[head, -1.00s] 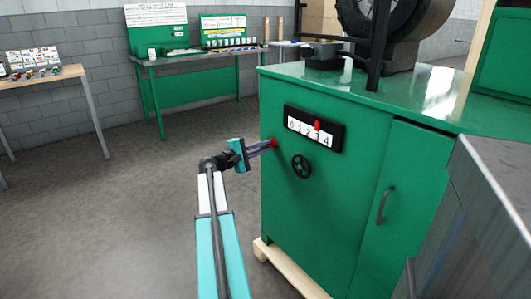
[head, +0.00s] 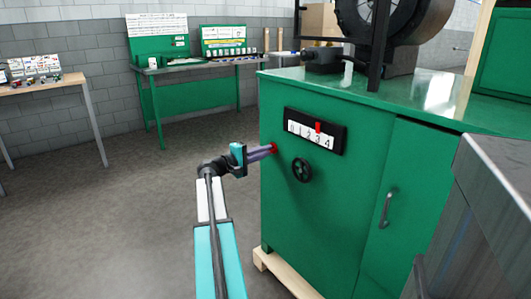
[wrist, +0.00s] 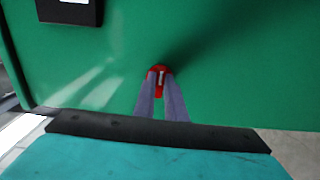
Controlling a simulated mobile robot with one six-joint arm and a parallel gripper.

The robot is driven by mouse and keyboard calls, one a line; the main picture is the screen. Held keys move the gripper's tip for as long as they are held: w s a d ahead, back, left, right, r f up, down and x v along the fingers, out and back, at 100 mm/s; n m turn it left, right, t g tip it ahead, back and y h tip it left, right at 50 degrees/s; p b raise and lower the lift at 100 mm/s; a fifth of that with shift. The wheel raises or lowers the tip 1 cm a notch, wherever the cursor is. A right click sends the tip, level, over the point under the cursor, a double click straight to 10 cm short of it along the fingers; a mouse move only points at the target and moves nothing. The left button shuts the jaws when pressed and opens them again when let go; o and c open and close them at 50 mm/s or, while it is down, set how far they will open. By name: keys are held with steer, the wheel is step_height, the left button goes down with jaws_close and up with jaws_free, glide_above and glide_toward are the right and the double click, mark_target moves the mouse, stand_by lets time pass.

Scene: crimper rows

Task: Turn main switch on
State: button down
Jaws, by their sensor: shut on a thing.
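The main switch is a small red knob (head: 272,149) on the front of the green cabinet (head: 330,220), near its left edge. My gripper (head: 271,149) reaches it from the left. In the wrist view the two grey fingers (wrist: 161,88) are closed around the red knob (wrist: 160,71), one on each side. A pale strip shows between the fingertips at the knob. The fingers hide part of the knob, and I cannot read any on or off marking.
Right of the knob is a black scale panel (head: 315,131) numbered 0 to 4 with a red pointer. A grey metal block (head: 500,200) stands at the right.

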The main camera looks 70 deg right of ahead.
steer(key=c, duration=1.8)
jaws_free()
steer(key=shift+s+a+f, duration=0.1)
steer(key=shift+f, duration=0.05)
steer(key=p+v, duration=0.2)
steer(key=v, duration=1.1)
steer(key=shift+w+a+p, duration=0.25)
steer(key=shift+a+p, duration=0.05)
